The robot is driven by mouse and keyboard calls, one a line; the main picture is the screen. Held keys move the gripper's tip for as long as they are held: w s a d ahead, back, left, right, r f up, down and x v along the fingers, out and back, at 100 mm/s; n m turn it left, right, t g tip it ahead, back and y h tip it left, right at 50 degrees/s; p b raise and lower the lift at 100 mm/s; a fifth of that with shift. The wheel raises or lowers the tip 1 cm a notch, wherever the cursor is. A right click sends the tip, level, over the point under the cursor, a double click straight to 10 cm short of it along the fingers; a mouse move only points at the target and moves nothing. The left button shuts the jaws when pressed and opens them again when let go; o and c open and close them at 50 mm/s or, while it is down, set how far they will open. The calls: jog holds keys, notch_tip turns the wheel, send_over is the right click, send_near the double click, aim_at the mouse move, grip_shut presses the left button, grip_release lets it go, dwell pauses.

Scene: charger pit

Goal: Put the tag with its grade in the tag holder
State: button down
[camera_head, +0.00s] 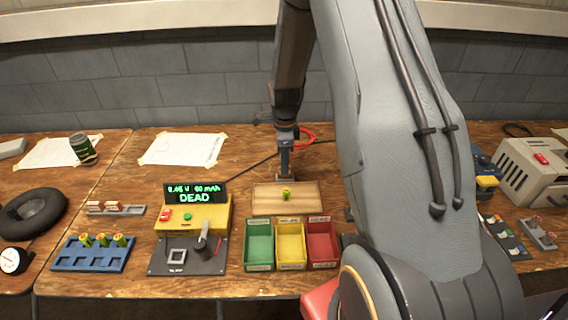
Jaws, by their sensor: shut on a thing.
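My gripper (286,176) points down over a pale wooden board (310,197). It is shut on a small yellow-green cell (286,194), which shows just below the fingertips. Whether the cell touches the board is hard to tell. A low grey rack (134,211) with small white and orange-red pieces, perhaps tags, lies at the left. The writing on them is too small to read. A yellow tester (217,217) with a dark screen (195,193) shows "DEAD" in green. I cannot tell for sure which thing is the tag holder.
Labelled green (259,244), yellow (290,243) and red bins (321,242) stand in front of the board. A blue tray (83,263) with several cells is at the left. A dark can (83,150) stands behind. My arm covers the table right of the board.

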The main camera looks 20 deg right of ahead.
jog(key=shift+f, duration=0.6)
dwell(0.7)
jog(key=c, duration=1.7)
grip_release()
jog(key=shift+r, duration=0.1)
jog(key=shift+r+p, duration=2.1)
jog(key=shift+r, duration=1.35)
